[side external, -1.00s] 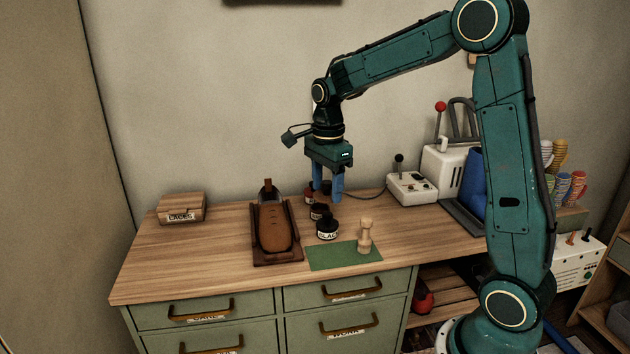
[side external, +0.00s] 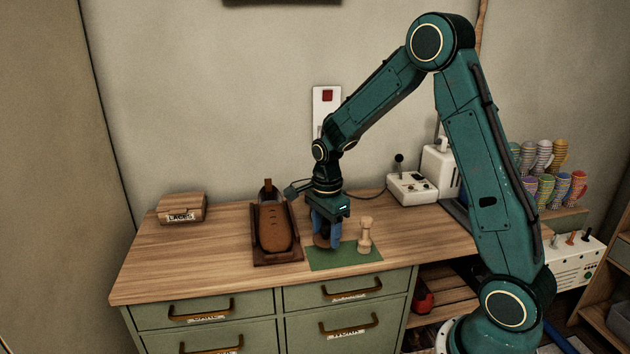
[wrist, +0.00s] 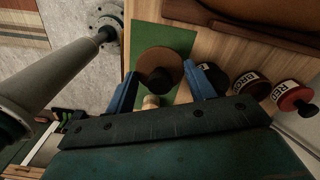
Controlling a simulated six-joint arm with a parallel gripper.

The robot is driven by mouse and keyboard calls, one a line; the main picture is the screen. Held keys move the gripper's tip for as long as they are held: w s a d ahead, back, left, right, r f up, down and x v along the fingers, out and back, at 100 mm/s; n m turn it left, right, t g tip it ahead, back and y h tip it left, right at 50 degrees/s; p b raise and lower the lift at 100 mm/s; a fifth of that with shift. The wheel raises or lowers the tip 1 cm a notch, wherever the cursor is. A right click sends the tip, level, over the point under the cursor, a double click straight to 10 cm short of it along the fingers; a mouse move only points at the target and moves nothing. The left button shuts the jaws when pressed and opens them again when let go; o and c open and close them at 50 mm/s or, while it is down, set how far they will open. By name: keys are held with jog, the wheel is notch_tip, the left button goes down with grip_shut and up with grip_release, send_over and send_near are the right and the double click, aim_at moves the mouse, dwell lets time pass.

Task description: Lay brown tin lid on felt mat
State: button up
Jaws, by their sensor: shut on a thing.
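The brown tin lid (wrist: 158,62) is a round brown disc with a dark knob, between the two blue fingers of my gripper (wrist: 165,86) in the wrist view. In the side view my gripper (side external: 326,236) is low over the back left part of the green felt mat (side external: 345,262), shut on the lid (side external: 319,241). I cannot tell whether the lid touches the mat. The mat also shows behind the lid in the wrist view (wrist: 165,36). Fingers and wrist hide part of the lid.
A pale wooden tool (side external: 365,236) stands on the mat, right of my gripper. Black (wrist: 212,76), brown (wrist: 250,84) and red (wrist: 291,95) tins stand beside the fingers. A brown shoe (side external: 275,228) on a stand is to the left. The bench (side external: 200,255) is clear at front left.

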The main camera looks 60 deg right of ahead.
aim_at(326, 238)
jog(key=shift+f, duration=2)
jog(key=shift+f, duration=0.15)
jog(key=o, duration=1)
jog(key=shift+c, duration=0.2)
notch_tip(326, 238, up, 12)
jog(key=shift+r, duration=0.15)
